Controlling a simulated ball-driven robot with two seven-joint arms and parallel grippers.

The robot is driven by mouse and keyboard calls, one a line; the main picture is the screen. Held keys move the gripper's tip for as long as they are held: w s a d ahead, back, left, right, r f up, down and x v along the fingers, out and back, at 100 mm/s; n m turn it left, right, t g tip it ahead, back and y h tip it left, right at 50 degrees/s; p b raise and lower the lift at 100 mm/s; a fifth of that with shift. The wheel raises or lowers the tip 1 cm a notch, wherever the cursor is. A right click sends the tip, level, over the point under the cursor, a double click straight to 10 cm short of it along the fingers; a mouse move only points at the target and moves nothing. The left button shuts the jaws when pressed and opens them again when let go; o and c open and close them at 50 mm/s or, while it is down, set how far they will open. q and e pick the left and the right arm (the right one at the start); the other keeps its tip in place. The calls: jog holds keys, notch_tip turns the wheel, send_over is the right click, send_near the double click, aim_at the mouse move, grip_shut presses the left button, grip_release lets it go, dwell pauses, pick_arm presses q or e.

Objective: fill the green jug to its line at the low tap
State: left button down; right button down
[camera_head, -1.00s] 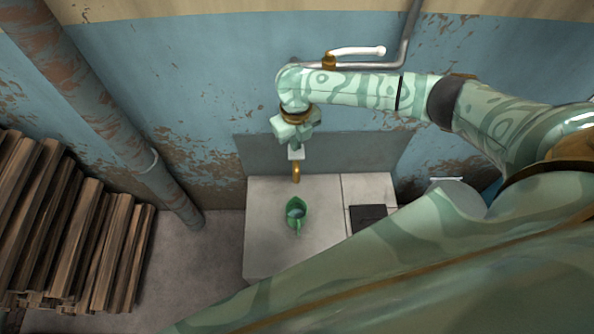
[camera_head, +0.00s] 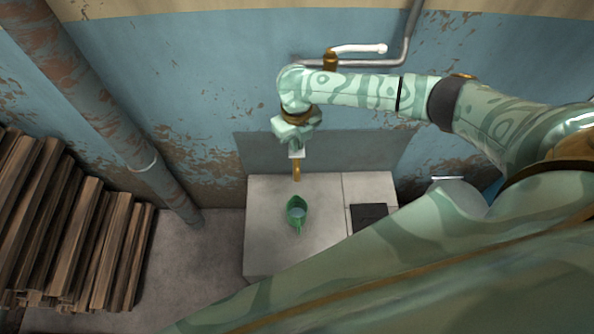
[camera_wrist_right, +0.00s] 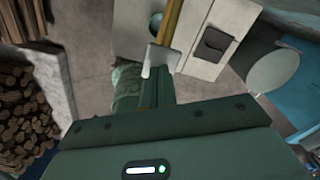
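The green jug (camera_head: 297,204) stands upright on the pale counter (camera_head: 268,235), below the low brass tap (camera_head: 297,171). A pale blue-grey liquid surface shows inside the jug; its fill line cannot be made out. My right gripper (camera_head: 297,146) is above the tap, at a small whitish piece there. In the right wrist view its narrow fingers (camera_wrist_right: 157,84) are close together and look shut, with the whitish piece (camera_wrist_right: 153,60) at their tips. I cannot tell whether they clamp it. The jug (camera_wrist_right: 156,22) is partly hidden behind the tap (camera_wrist_right: 171,20) there. My left gripper is out of view.
A dark square plate (camera_head: 369,217) lies on the counter's right part. A grey pipe with a brass valve and white lever (camera_head: 357,50) runs along the wall above my right arm. A thick rusty pipe (camera_head: 110,110) and stacked wood (camera_head: 70,225) stand at left.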

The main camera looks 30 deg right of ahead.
jog(key=shift+f+b, duration=0.8)
jog(key=shift+f, duration=0.6)
jog(key=shift+r, duration=0.1)
dwell(0.4)
jog(key=shift+r+p, duration=0.6)
jog(key=shift+p, duration=0.2)
dwell(1.0)
notch_tip(320, 180, up, 8)
jog(key=p, duration=0.7)
jog(key=shift+s+f, duration=0.1)
jog(key=shift+f, duration=0.5)
